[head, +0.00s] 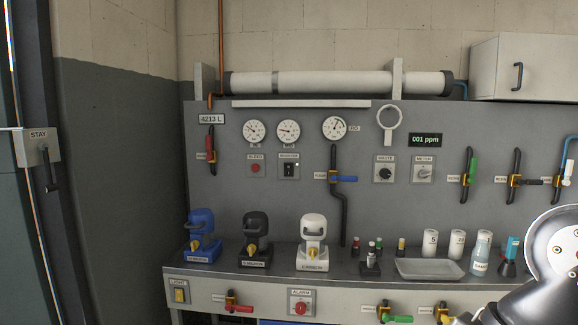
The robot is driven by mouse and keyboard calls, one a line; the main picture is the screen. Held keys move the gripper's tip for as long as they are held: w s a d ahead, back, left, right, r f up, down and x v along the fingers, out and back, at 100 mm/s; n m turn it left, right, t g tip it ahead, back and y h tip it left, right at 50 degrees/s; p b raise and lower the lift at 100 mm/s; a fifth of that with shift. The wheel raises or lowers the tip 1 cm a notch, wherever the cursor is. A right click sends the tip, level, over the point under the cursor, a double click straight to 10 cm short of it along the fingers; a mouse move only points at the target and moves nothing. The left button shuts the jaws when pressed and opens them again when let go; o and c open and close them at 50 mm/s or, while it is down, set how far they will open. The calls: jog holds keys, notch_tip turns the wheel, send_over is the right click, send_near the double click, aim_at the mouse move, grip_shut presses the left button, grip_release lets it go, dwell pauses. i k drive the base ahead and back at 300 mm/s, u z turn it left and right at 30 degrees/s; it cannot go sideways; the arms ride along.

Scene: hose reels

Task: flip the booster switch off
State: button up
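My gripper is not in view.
Beside the switch are a red bleed button (255,169) on the left and a blue-handled valve (345,179) on the right. Blue, black and white devices (314,243) stand on the bench below. A tray (430,276) and bottles (481,252) stand further right.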

aim_at(288, 167)
jog(key=i, duration=0.45)
jog(key=u, duration=0.3)
jog(key=k, duration=0.65)
jog(key=u, duration=0.4)
jog(key=i, duration=0.55)
jog(key=u, duration=0.65)
jog(key=i, duration=0.85)
jog(key=z, duration=0.45)
jog(key=i, duration=0.8)
jog(key=z, duration=0.55)
